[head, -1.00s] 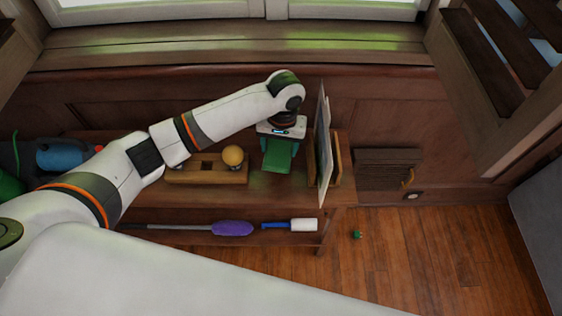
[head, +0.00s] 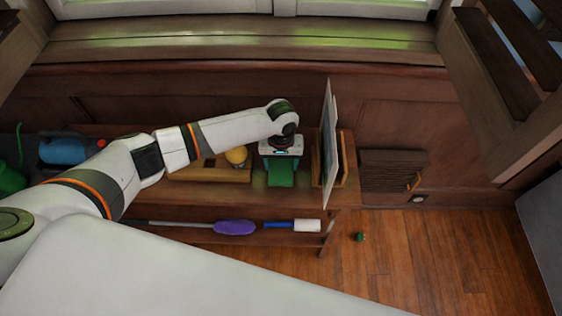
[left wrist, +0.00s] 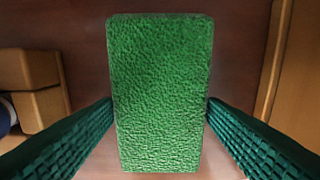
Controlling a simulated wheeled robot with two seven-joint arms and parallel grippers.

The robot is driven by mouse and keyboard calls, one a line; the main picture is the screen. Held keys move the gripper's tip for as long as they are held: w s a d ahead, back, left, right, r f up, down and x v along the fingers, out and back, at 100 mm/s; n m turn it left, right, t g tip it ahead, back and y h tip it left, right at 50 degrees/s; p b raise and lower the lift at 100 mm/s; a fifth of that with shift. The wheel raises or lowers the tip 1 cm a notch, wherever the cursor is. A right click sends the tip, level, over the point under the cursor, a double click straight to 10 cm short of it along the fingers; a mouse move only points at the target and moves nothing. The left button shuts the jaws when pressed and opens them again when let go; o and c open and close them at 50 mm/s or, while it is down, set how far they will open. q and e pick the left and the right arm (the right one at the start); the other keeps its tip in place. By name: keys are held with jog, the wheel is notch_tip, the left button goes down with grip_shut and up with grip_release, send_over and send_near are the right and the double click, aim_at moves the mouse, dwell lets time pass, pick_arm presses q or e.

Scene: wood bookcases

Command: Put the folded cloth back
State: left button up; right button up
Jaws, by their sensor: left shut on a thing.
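The folded cloth is a thick green textured block. It fills the middle of the left wrist view (left wrist: 160,95), lying between the two dark green ribbed fingers of my left gripper (left wrist: 160,125). In the head view my left gripper (head: 281,160) points down over the top shelf of the low wooden unit (head: 265,197). The green cloth (head: 280,177) shows under its white body. The gripper is shut on the cloth. Whether the cloth touches the shelf I cannot tell. My right gripper is not in view.
Right of the gripper stands an upright panel (head: 328,150) in a wooden holder (head: 343,163). Left is a wooden block (head: 210,174) with a yellow ball (head: 236,156). A purple duster (head: 235,227) and white roller (head: 307,225) lie on the lower shelf.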

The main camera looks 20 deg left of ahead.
aim_at(281, 166)
pick_arm(q)
jog(key=o, duration=0.9)
jog(key=shift+c, duration=0.2)
notch_tip(281, 166, up, 12)
jog(key=shift+p, duration=0.3)
